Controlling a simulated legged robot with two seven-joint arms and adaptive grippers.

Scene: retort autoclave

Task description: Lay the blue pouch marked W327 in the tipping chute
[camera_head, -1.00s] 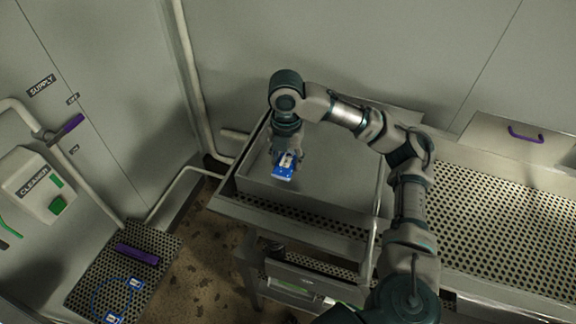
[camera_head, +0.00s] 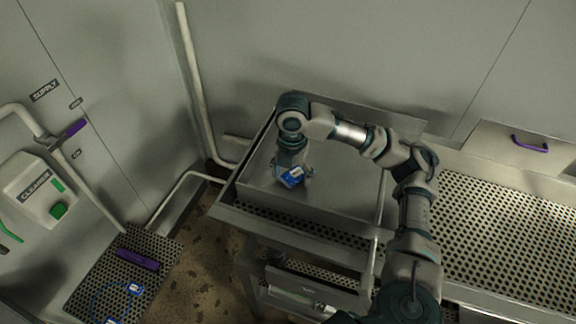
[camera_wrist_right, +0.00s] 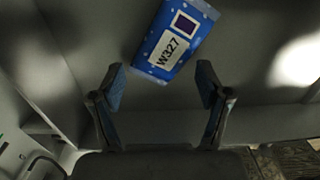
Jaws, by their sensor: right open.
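The blue pouch (camera_head: 292,178), with a white label reading W327, lies on the bare metal floor of the tray-like tipping chute (camera_head: 340,205). In the right wrist view the pouch (camera_wrist_right: 172,42) lies tilted just beyond the fingertips, with the label facing up. My right gripper (camera_head: 292,170) is low inside the chute, right at the pouch. In the right wrist view its two fingers (camera_wrist_right: 160,86) are spread wide, with a gap between them and the pouch. My left gripper is not in view.
A perforated metal counter (camera_head: 500,225) extends to the right, below a box with a purple handle (camera_head: 530,143). At left are a cleaner dispenser (camera_head: 38,190), a purple supply lever (camera_head: 75,128) and a perforated stand (camera_head: 160,250) with blue-and-white items. The chute has raised walls.

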